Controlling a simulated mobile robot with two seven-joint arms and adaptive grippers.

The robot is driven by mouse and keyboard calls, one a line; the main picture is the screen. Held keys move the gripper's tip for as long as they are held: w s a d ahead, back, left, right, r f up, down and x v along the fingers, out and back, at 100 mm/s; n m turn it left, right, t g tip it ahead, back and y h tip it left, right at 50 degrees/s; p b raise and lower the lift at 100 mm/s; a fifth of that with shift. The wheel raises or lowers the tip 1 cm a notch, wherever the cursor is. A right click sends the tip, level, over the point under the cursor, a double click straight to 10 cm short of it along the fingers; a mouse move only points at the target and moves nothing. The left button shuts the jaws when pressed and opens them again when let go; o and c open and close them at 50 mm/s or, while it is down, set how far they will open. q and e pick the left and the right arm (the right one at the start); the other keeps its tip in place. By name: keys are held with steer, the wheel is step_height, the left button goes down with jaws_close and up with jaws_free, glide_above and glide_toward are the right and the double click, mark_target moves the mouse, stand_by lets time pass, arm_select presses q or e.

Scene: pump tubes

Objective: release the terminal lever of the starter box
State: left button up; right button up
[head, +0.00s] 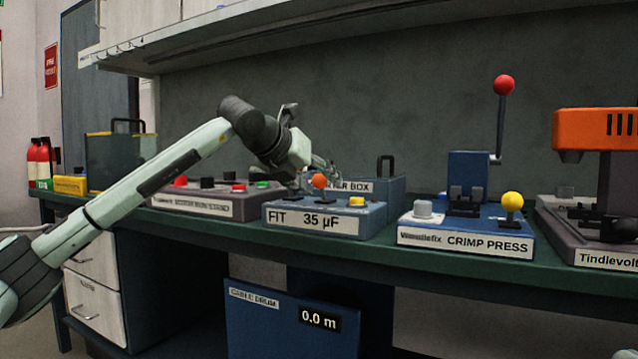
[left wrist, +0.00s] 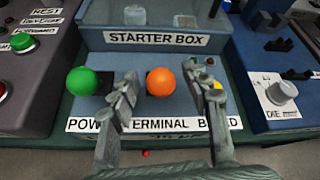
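The starter box (head: 380,212) is a blue box on the bench with a "FIT 35 µF" front label in the head view. In the left wrist view, the starter box (left wrist: 140,60) shows its name label and a front strip reading "TERMINAL". An orange ball knob (left wrist: 161,82) stands above the word TERMINAL; it also shows in the head view (head: 319,181). A green ball (left wrist: 83,81) is to its left, and a yellow part is partly hidden behind the right finger. My left gripper (left wrist: 162,74) is open, its fingers on either side of the orange knob. Contact cannot be told. My right gripper is not in view.
A crimp press (head: 470,240) with a yellow knob and a red-topped lever stands to the right. A grey button station (head: 205,207) stands to the left. A cable drum box (head: 290,325) is below the bench. An orange machine (head: 595,130) is at far right.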

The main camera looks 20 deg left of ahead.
arm_select(q)
steer(key=shift+s, duration=0.1)
steer(key=v, duration=1.2)
